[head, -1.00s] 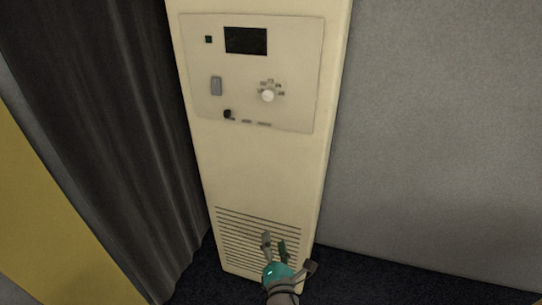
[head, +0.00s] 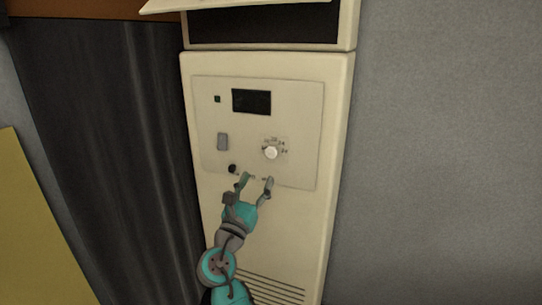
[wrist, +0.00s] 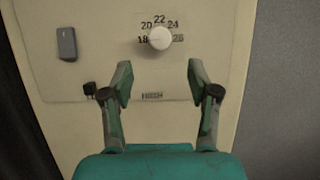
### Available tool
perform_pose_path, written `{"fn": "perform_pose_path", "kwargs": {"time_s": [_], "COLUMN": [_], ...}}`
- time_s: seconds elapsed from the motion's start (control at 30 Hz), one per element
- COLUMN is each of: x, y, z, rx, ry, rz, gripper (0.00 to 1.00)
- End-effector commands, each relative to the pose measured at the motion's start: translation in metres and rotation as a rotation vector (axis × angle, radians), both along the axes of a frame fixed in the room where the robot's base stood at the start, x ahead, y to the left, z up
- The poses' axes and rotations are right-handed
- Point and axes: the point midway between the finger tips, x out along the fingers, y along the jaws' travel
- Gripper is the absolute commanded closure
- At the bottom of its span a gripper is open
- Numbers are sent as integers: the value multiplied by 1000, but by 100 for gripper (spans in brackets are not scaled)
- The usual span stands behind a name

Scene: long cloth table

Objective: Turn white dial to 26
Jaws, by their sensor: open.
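The white dial (head: 270,153) is a small round knob on the cream panel (head: 304,110) of a tall cabinet. In the wrist view the dial (wrist: 160,38) has the numbers 18, 20, 22, 24 and 26 printed around it. No pointer mark on it is clear to me. My gripper (head: 256,182) is open and empty, just below the dial in the head view. In the wrist view my gripper (wrist: 158,80) has its fingers spread wide, with the dial above and between the fingertips, apart from them.
A dark display (head: 251,102), a grey switch (head: 222,142) and a small black knob (head: 232,169) share the panel. A vent grille (head: 270,288) is below. A dark curtain (head: 100,150) hangs left; a grey wall (head: 450,150) is right.

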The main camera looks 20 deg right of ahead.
Motion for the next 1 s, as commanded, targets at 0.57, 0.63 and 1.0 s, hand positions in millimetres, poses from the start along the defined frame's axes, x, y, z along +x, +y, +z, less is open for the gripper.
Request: {"fn": "perform_pose_path", "kwargs": {"time_s": [0.57,0.63,1.0], "x": [65,70,78], "y": [-49,-52,-57], "z": [33,36,39], "rx": [2,2,2], "ry": [-1,-2,0], "rz": [0,1,3], "gripper": [40,40,40]}}
